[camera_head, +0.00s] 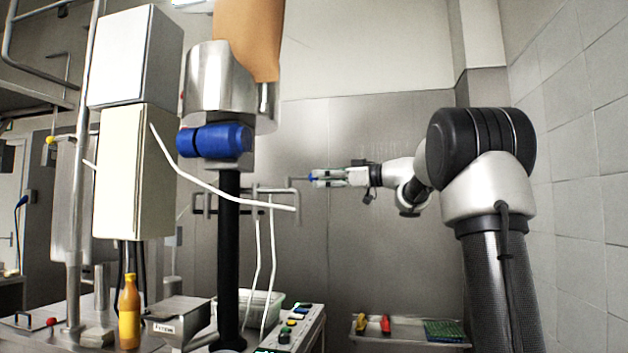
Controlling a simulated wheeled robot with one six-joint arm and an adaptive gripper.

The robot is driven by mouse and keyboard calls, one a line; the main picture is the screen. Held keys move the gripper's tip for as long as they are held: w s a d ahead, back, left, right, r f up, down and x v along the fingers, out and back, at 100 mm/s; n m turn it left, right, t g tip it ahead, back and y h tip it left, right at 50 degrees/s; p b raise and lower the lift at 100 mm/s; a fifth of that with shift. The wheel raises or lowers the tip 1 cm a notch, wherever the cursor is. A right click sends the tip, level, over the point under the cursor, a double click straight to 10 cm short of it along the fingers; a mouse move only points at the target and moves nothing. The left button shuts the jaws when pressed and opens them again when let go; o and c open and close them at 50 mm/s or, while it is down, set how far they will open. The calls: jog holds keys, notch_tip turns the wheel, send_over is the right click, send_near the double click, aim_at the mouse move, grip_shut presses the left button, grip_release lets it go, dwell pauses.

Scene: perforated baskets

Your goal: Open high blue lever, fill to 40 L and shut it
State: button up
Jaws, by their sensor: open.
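My gripper (322,178) reaches in from the right and points left, with its jaws open. A small blue piece (311,177), possibly the high blue lever's handle, shows at its fingertips, beside a thin grey bracket. I cannot tell whether they touch or which way the lever is turned. A large blue cylindrical part (215,141) sits lower on the metal filling head (219,75), left of my gripper. No readable litre figure is in view.
A control panel (296,327) with coloured buttons stands at bottom centre, beside a clear basket (262,301). A tray (398,338) holds small items at lower right. The wall behind my gripper is bare.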

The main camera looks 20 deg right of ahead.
aim_at(314, 179)
jog(key=shift+x, duration=1.85)
jog(key=shift+c, duration=0.5)
grip_shut()
